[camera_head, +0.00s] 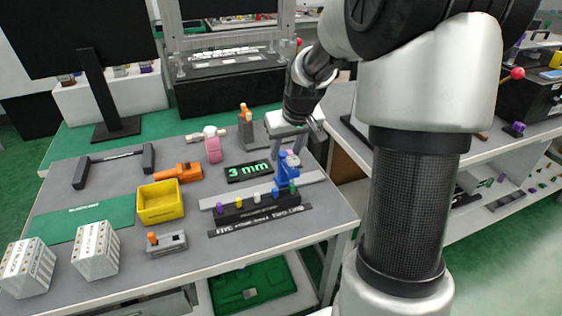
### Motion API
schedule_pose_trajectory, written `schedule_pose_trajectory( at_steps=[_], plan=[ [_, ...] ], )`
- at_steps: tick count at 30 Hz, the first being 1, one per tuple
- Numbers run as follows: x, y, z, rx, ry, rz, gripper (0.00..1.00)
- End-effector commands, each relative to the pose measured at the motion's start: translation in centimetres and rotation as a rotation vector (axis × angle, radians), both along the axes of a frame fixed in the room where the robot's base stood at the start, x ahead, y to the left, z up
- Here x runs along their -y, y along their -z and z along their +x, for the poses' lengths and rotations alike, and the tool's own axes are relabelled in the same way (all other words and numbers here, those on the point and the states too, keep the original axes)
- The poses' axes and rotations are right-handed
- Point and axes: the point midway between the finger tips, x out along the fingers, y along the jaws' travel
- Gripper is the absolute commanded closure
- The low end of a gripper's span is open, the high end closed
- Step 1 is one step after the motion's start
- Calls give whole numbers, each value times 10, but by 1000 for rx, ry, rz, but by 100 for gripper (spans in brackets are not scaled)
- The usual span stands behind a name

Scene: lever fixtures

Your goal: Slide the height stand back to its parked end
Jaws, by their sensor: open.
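The blue upright (287,171), which looks like the height stand, sits toward the right end of a long pale rail (313,178) on the grey bench. Its top shows grey and pinkish parts that are too small to make out. My gripper (288,147) comes down from the upper right and is just above and behind the blue upright. Its fingers are apart, and I see nothing held between them. I cannot tell whether a finger touches the stand.
A black block with coloured pegs (257,204) stands in front of the rail. A "3 mm" display (248,171) lies behind it. A yellow bin (160,201), an orange tool (178,172) and a pink-handled item (213,148) are to the left. A grey-orange block (246,127) stands behind.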

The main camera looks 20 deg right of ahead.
Motion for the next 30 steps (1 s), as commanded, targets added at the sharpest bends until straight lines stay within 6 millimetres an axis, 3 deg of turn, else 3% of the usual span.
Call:
schedule_pose_trajectory(
  at_steps=[3,7,20,21,28,30],
  plan=[
    [-1,25,8,-3,-2,0,59],
    [-1,39,15,-1,-1,1,59],
    [0,49,20,1,-1,-1,59],
    [0,49,20,1,-1,-1,61],
    [0,49,20,0,-1,-1,100],
    [0,49,20,0,-1,0,100]
  ],
)
